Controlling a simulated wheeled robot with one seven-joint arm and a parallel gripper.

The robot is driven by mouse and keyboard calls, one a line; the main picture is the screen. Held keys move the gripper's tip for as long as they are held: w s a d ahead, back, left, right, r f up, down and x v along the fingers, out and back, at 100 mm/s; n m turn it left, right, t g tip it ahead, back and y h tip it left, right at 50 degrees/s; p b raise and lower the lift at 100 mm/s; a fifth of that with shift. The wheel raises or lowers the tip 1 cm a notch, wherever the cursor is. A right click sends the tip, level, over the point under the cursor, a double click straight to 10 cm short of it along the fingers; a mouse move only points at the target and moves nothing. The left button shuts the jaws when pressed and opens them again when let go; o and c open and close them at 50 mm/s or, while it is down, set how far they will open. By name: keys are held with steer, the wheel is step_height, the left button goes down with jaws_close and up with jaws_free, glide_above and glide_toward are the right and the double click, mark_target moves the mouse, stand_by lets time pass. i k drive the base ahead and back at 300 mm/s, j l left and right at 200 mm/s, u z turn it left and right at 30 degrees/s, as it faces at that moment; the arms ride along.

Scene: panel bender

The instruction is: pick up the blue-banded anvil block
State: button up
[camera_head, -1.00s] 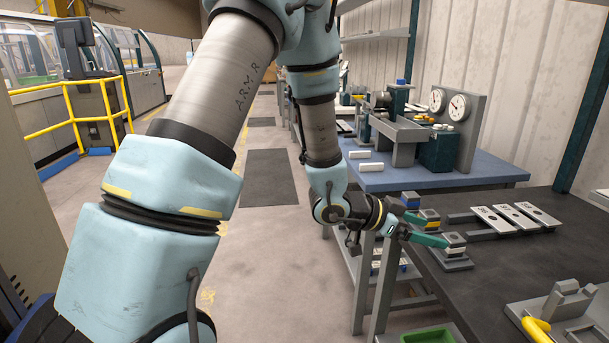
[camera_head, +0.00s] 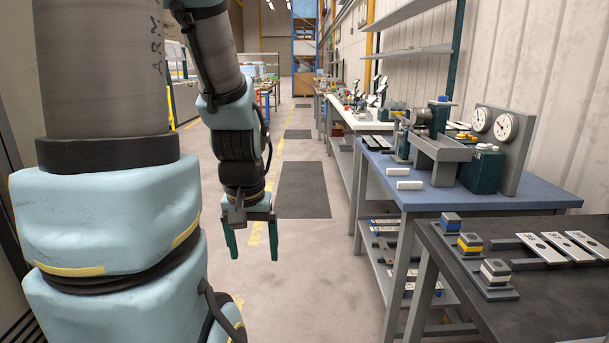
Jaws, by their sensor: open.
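The blue-banded anvil block (camera_head: 451,222) stands on the left edge of the dark bench, at the back of a short row. A yellow-banded block (camera_head: 469,243) stands just in front of it, and a white-banded block (camera_head: 495,271) is in front of that. Each sits on a grey base. My gripper (camera_head: 253,256) hangs over the aisle floor, well to the left of the bench. Its two green fingers point down and are apart, with nothing between them.
The dark bench (camera_head: 533,286) also holds several marked metal plates (camera_head: 567,245). Behind it is a blue-topped bench (camera_head: 420,184) with a fixture, two gauges and white blocks. The aisle floor with a dark mat (camera_head: 303,190) is clear.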

mark_target(450, 222)
steer(key=i+z, duration=0.2)
steer(key=i, duration=0.35)
steer(key=i+z, duration=0.15)
steer(key=i, duration=0.4)
steer(key=i+j+z, duration=0.2)
steer(key=i, duration=0.35)
steer(key=i+j+z, duration=0.15)
steer(key=i, duration=0.35)
